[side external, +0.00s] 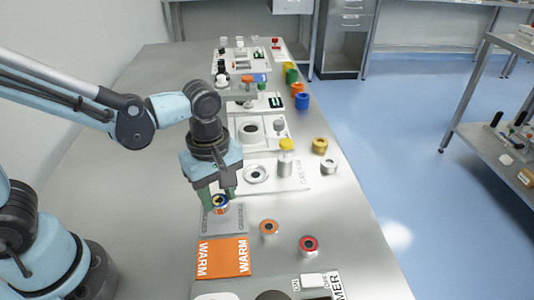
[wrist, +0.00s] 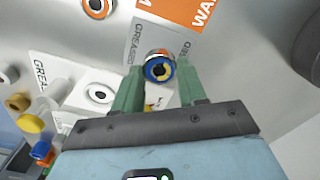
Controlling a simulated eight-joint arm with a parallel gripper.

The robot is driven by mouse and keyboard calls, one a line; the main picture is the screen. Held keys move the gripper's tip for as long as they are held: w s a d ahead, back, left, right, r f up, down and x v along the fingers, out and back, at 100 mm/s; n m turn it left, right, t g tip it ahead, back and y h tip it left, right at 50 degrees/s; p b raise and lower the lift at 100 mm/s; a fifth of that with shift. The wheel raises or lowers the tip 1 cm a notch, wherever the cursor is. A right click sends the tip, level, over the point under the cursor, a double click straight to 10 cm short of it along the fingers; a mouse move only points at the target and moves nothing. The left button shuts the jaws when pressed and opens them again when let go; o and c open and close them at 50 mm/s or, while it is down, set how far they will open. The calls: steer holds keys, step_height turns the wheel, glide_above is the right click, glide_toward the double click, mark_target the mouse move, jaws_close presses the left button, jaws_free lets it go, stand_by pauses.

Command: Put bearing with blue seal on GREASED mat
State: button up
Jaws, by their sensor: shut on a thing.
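In the wrist view the bearing (wrist: 158,70) sits between the tips of my gripper (wrist: 163,78). The grey GREASED mat (side external: 222,223) lies below, and the bearing shows over its far part. I cannot tell whether it touches the mat. The mat (wrist: 158,38) is also behind the bearing in the wrist view.
The orange WARM mat (side external: 222,258) lies just nearer than the grey one. An orange-sealed bearing (side external: 269,228) and a red-sealed bearing (side external: 308,245) stand to the right. A white greasing station (side external: 285,175) and several coloured pots stand farther back. Bare metal bench lies around the mats.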

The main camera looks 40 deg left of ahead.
mark_target(219, 196)
steer(key=shift+w+a+f, duration=0.35)
steer(key=shift+w, duration=0.05)
steer(key=shift+f, duration=1.95)
steer(key=shift+f, duration=0.1)
steer(key=o, duration=1.1)
